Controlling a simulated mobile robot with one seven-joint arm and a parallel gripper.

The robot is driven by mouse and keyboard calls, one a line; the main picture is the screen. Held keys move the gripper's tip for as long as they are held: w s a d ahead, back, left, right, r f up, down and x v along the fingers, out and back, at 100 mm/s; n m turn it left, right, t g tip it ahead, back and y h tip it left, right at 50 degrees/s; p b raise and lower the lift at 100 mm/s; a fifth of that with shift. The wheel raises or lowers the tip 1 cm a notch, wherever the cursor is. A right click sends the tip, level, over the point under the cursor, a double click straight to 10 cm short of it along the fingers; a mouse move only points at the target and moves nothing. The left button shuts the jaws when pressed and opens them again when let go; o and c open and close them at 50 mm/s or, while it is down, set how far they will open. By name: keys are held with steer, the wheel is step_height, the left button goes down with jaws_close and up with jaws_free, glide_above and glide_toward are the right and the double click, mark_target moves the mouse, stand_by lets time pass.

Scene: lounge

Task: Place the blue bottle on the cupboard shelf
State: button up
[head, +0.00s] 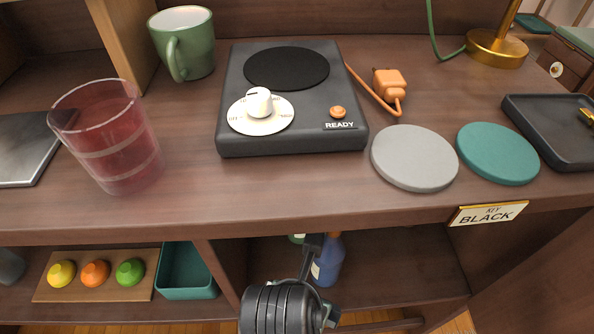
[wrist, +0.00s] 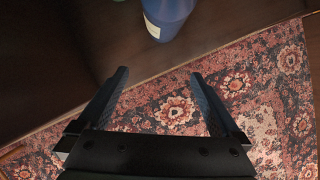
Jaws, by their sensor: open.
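The blue bottle (head: 329,262) with a pale label is on the lower shelf (head: 395,265) of the cupboard, in the middle compartment, partly hidden by my gripper. In the wrist view the blue bottle (wrist: 171,14) is at the top edge, cut off by the frame, beyond my fingertips. My gripper (wrist: 160,76) is open, and the space between its fingers is empty, with only shelf edge and rug behind it. The bottle appears apart from the fingers in the wrist view.
The cupboard top (head: 290,185) overhangs the compartment. A patterned rug (wrist: 255,90) covers the floor.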

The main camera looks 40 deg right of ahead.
steer(key=shift+s+a, duration=0.65)
steer(key=shift+a, duration=0.35)
steer(key=shift+s+a, duration=0.6)
steer(key=shift+a, duration=0.4)
